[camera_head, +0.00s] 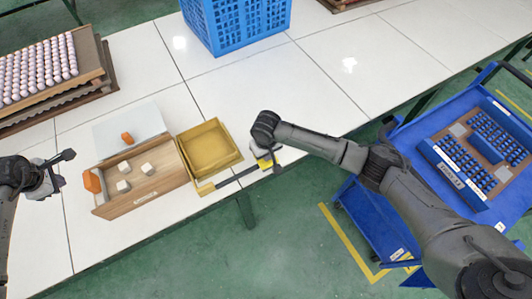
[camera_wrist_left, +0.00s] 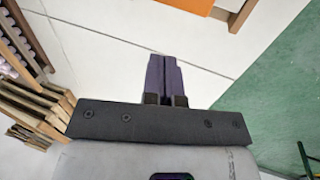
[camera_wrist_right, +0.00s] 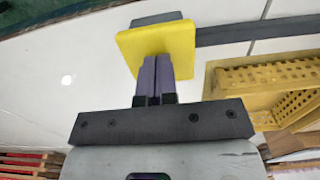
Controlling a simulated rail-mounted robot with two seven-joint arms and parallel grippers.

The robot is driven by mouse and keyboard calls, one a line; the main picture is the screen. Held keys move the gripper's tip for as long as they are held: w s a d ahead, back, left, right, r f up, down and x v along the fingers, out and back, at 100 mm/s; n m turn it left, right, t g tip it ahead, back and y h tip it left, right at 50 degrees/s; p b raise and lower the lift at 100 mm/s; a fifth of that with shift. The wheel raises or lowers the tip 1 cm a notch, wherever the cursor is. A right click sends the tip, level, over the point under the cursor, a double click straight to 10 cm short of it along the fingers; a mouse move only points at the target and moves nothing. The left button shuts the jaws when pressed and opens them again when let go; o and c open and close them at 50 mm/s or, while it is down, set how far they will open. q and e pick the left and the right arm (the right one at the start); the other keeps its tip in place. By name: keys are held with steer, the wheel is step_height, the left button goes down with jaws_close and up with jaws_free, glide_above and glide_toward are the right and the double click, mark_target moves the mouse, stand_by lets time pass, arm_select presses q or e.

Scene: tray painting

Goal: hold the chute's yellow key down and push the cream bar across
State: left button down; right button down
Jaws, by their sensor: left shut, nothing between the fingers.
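The chute is a wooden box (camera_head: 150,198) with several white cubes inside. An orange block (camera_head: 91,181) stands at its left end and another (camera_head: 127,138) at its back. I cannot clearly pick out the cream bar. The yellow key (camera_head: 264,163) is at the end of a dark lever right of the chute. In the right wrist view, the yellow key (camera_wrist_right: 168,42) lies at the fingertips of my right gripper (camera_wrist_right: 163,58), whose fingers are together; contact is hard to judge. My left gripper (camera_head: 68,155) is shut and empty, left of the chute; its closed fingers fill the left wrist view (camera_wrist_left: 162,60).
A yellow tray (camera_head: 240,158) adjoins the chute's right end. A pale panel (camera_head: 112,126) is at its back. A blue crate (camera_head: 235,45) and stacked egg-like trays (camera_head: 95,75) stand farther back. A blue cart (camera_head: 415,130) is at right. The white table between is clear.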

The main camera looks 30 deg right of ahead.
arm_select(q)
step_height(320, 180, down, 8)
steer(key=shift+r, duration=0.25)
stand_by(0.5)
steer(key=shift+d, duration=13.45)
steer(key=shift+a, duration=0.85)
steer(key=shift+r, duration=0.2)
step_height(320, 180, up, 9)
steer(key=shift+f, duration=0.15)
